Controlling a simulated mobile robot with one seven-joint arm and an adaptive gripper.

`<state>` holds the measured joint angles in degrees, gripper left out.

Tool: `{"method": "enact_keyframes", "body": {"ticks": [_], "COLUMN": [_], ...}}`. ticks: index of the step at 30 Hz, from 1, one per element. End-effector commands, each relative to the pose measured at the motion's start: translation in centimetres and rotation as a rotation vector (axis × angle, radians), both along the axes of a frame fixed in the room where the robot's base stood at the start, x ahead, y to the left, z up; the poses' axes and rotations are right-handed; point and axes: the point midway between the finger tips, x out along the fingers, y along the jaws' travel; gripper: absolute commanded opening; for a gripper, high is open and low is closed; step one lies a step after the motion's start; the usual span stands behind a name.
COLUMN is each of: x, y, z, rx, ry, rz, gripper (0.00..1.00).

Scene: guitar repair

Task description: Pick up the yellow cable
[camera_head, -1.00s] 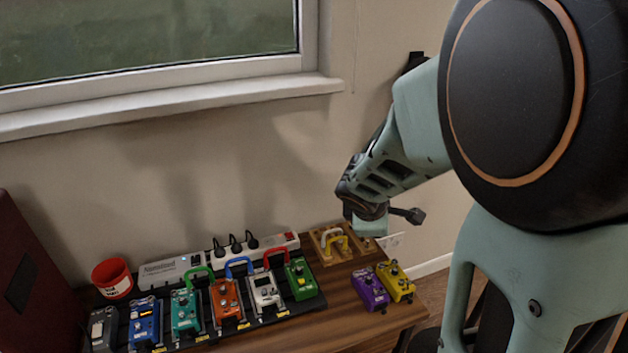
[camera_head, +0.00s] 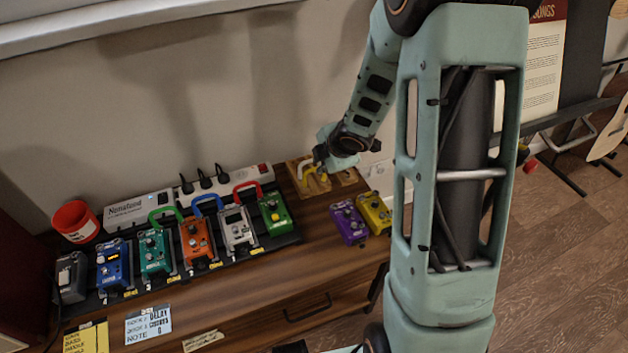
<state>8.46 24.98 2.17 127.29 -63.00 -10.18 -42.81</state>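The yellow cable (camera_head: 311,176) is a short curved piece on a wooden holder (camera_head: 347,180) at the back right of the table, just in front of a white cable (camera_head: 304,165). My gripper (camera_head: 321,168) is right at the yellow cable and covers part of it. The fingers are dark and small here, so I cannot tell whether they are open or closed, or whether they touch the cable.
A row of coloured pedals (camera_head: 196,239) joined by green, blue and red cables stands left of the holder. A purple pedal (camera_head: 348,222) and a yellow pedal (camera_head: 374,212) stand in front of it. A power strip (camera_head: 225,183) lies behind.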

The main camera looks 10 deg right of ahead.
Motion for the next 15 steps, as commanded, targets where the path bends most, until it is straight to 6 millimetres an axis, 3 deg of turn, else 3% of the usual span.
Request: {"method": "enact_keyframes", "body": {"ticks": [1,8,15], "x": [0.5,1.6,3.3], "y": [0.2,0.3,0.6], "z": [-1.3,-2.7,-5.8], "rx": [0.000,-0.001,-0.001], "ry": [0.002,0.000,0.002], "rz": [0.001,-0.001,-0.001], "gripper": [0.11,0.11,0.11]}}
